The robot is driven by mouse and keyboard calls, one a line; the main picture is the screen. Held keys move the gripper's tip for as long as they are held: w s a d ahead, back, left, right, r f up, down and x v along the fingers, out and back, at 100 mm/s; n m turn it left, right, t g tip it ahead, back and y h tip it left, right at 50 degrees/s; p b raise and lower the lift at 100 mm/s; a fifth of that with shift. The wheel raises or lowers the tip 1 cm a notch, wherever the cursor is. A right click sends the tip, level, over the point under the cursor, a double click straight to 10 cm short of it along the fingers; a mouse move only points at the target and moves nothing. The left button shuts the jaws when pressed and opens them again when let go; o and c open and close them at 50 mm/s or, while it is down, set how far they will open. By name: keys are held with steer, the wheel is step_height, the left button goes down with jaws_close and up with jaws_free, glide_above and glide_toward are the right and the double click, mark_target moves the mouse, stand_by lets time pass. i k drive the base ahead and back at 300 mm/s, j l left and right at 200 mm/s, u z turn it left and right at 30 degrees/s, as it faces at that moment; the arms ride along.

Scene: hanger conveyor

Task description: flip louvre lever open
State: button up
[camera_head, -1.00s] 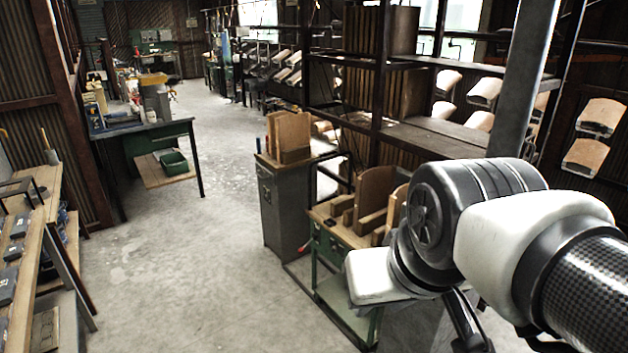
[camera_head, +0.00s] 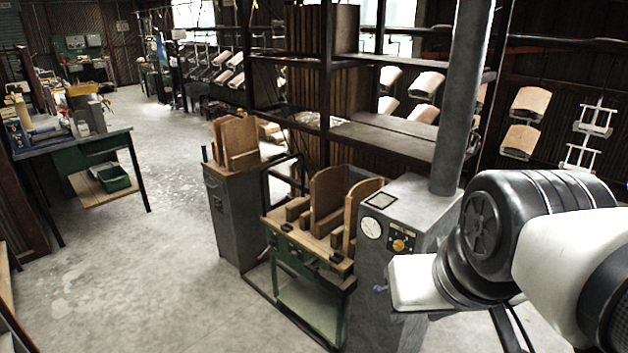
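A grey metal cabinet (camera_head: 398,216) with a tall round duct (camera_head: 464,100) rising from it stands at the right. My arm covers the lower right of the cabinet. My gripper's fingers are not visible.
A green bench (camera_head: 318,242) with curved wooden forms stands left of the cabinet. A grey locker (camera_head: 232,210) stands behind it. A workbench (camera_head: 100,140) is at the far left. Open concrete floor (camera_head: 170,250) lies between. Wooden seats hang at right.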

mark_target(378, 289)
steer(key=z, duration=0.2)
steer(key=i+j, duration=0.1)
steer(key=i, duration=0.85)
steer(key=l+z, duration=0.05)
